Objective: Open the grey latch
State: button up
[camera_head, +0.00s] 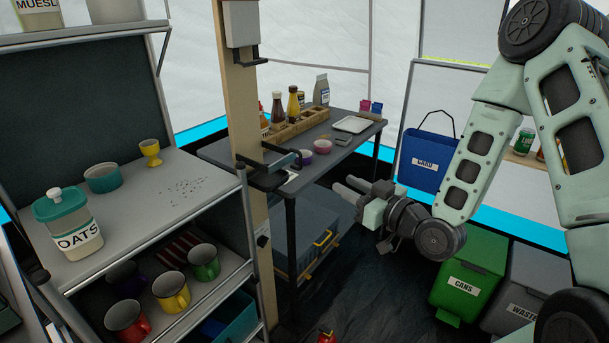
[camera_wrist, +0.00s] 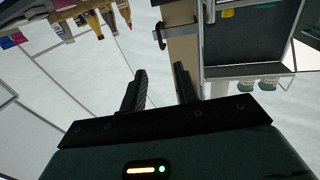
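I cannot pick out the grey latch with certainty. A grey case (camera_head: 305,226) with yellow handles sits on the floor under the dark table, and any latch on it is too small to tell. A dark bracket (camera_head: 266,168) is fixed to the wooden post (camera_head: 243,100), left of my gripper. My gripper (camera_head: 346,188) hangs in the air in front of the table, to the right of the post and above the right side of the case. In the wrist view its two fingers (camera_wrist: 158,72) stand apart with nothing between them. That view shows the post (camera_wrist: 183,50) upside down, beyond the fingertips.
A grey shelf unit (camera_head: 120,220) with an oats jar (camera_head: 76,222) and several mugs stands at the left. The table (camera_head: 325,140) carries bottles and bowls. A blue bin (camera_head: 424,158), green bin (camera_head: 468,275) and grey bin (camera_head: 530,275) are at the right.

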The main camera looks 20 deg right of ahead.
jog(key=p+x, duration=0.2)
jog(key=x, duration=1.2)
jog(key=shift+w+a+p, duration=0.15)
jog(key=shift+w+p, duration=0.15)
jog(key=shift+p, duration=0.05)
grip_shut()
